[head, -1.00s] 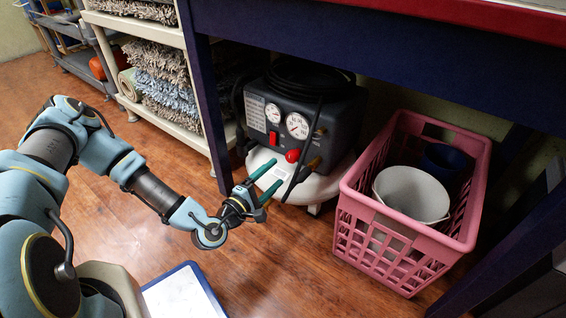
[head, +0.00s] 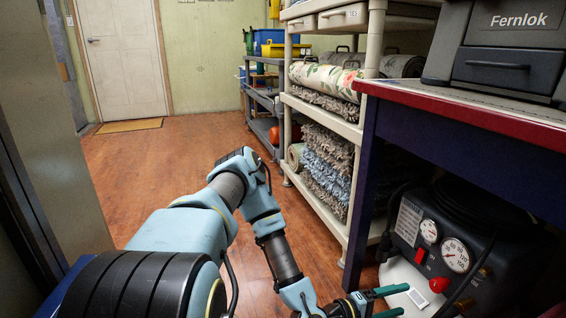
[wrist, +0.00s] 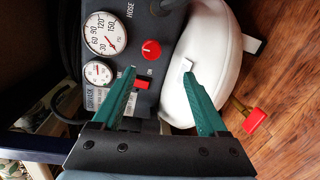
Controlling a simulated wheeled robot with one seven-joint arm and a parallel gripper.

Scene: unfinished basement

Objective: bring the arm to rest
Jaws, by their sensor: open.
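My gripper (head: 392,301) is at the lower right of the head view, in front of the air compressor (head: 450,245). Its two green fingers are apart with nothing between them. In the wrist view my gripper (wrist: 158,75) points at the compressor (wrist: 150,18), with its gauges and red knob at the left and its white tank at the right. I cannot tell whether the fingertips touch it. My arm bends up from the lower left and down toward the compressor.
A workbench (head: 400,117) with a dark Fernlok case (head: 500,68) stands over the compressor. A cream shelf (head: 320,107) of rolled rugs is beside it. The wooden floor (head: 150,170) is open toward a white door (head: 121,60). A grey cabinet (head: 50,150) edges the left.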

